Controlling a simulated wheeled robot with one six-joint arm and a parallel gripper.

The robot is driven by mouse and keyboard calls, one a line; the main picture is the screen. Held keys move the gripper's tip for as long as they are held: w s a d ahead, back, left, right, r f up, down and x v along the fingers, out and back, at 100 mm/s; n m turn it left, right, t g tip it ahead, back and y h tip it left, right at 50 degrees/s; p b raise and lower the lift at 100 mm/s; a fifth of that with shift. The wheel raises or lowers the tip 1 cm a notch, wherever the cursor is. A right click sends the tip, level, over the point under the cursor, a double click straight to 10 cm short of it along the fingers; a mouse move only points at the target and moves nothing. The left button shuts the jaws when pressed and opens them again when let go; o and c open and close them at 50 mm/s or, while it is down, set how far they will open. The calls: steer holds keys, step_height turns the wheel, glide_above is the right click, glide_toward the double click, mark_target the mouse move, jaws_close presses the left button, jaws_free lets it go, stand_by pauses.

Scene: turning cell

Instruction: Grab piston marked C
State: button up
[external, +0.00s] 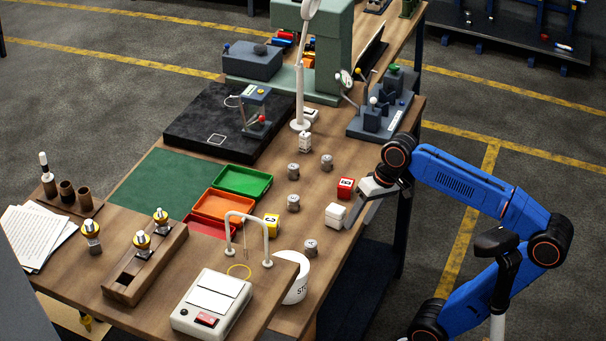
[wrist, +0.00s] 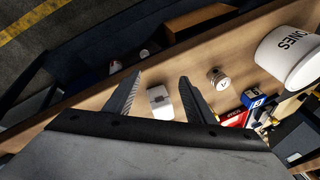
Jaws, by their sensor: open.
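Several small grey metal pistons stand upright and apart on the wooden bench: a back right piston (external: 326,162), a back left piston (external: 293,171), a middle piston (external: 293,204) and a front piston (external: 310,248). Their top marks are too small to read, so I cannot tell which is C. One piston (wrist: 217,77) shows in the wrist view, right of the fingers, with an unclear dark mark. My gripper (external: 354,208) is open at the bench's right edge, beside a white block (external: 335,214). In the wrist view, my gripper (wrist: 158,82) has this block (wrist: 160,101) showing between its fingers.
A red lettered block (external: 345,187) stands close to my gripper. A yellow lettered block (external: 271,223) stands near the green tray (external: 241,181) and orange tray (external: 223,206). A white bucket (external: 294,283) is at the front edge, beside a white arched stand (external: 248,220).

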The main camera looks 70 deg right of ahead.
steer(key=w+d+r+m+g+h, duration=0.1)
steer(key=w+d+r+m, duration=0.65)
steer(key=d+r, duration=0.3)
step_height(320, 180, up, 3)
steer(key=m+g, duration=0.3)
steer(key=m, duration=0.3)
glide_above(327, 158)
steer(key=shift+h, duration=0.3)
steer(key=f, duration=1.1)
steer(key=shift+w+d+f, duration=0.15)
steer(key=shift+w+d, duration=0.05)
steer(key=shift+w, duration=0.05)
steer(key=shift+s+a+f, duration=0.1)
steer(key=shift+f, duration=1.25)
steer(key=shift+s+a+f, duration=0.1)
steer(key=shift+f, duration=1.25)
steer(key=c, duration=1.2)
